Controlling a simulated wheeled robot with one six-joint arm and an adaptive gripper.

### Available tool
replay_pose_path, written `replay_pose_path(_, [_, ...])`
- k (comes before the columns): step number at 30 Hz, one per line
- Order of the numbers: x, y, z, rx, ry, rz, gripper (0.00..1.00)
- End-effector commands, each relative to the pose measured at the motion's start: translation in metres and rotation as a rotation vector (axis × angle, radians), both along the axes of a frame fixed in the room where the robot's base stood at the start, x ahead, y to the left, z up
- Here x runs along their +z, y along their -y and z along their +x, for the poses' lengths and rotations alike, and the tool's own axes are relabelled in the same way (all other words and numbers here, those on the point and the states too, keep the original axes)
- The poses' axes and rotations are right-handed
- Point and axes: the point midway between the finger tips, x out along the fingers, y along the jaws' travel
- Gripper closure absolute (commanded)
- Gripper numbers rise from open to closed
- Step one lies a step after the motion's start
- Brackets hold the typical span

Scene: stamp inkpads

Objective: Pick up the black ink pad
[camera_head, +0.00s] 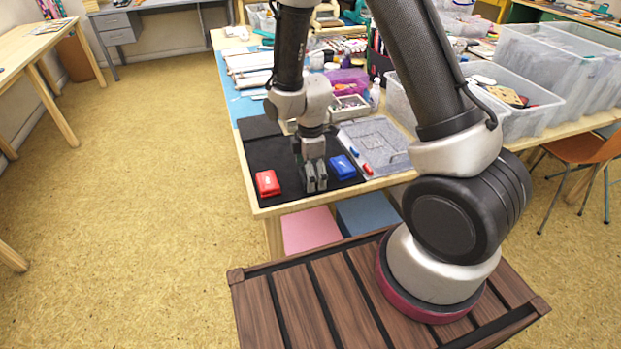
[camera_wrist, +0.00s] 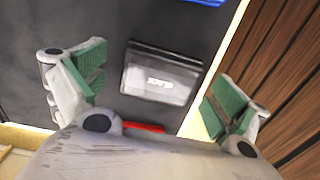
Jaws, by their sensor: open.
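The black ink pad (camera_wrist: 158,82) lies on the dark mat (camera_wrist: 100,20) in the wrist view, with a pale label on its top. In the head view I cannot make it out; my gripper seems to cover it. My gripper (camera_head: 315,178) points down over the mat near the table's front edge. In the wrist view my gripper (camera_wrist: 160,92) is open, its green-padded fingers standing apart to the left and right of the black ink pad. No contact shows. The exact height above the pad is hard to tell.
A red ink pad (camera_head: 268,183) lies left of my gripper and a blue ink pad (camera_head: 343,167) lies right of it, both close. A grey board (camera_head: 385,148) with small red and blue pieces is further right. Clear plastic bins (camera_head: 530,119) stand at the right.

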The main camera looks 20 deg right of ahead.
Motion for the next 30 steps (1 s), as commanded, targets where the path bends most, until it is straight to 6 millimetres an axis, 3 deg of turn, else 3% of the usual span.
replay_pose_path(1, [0.000, 0.000, 0.000, 0.000, 0.000, 0.000, 0.07])
replay_pose_path(12, [0.000, 0.000, 0.000, 0.000, 0.000, 0.000, 0.72])
replay_pose_path(23, [0.010, 0.000, 0.001, 0.000, 0.003, 0.001, 0.72])
replay_pose_path(30, [0.055, 0.000, 0.001, 0.000, 0.006, 0.003, 0.72])
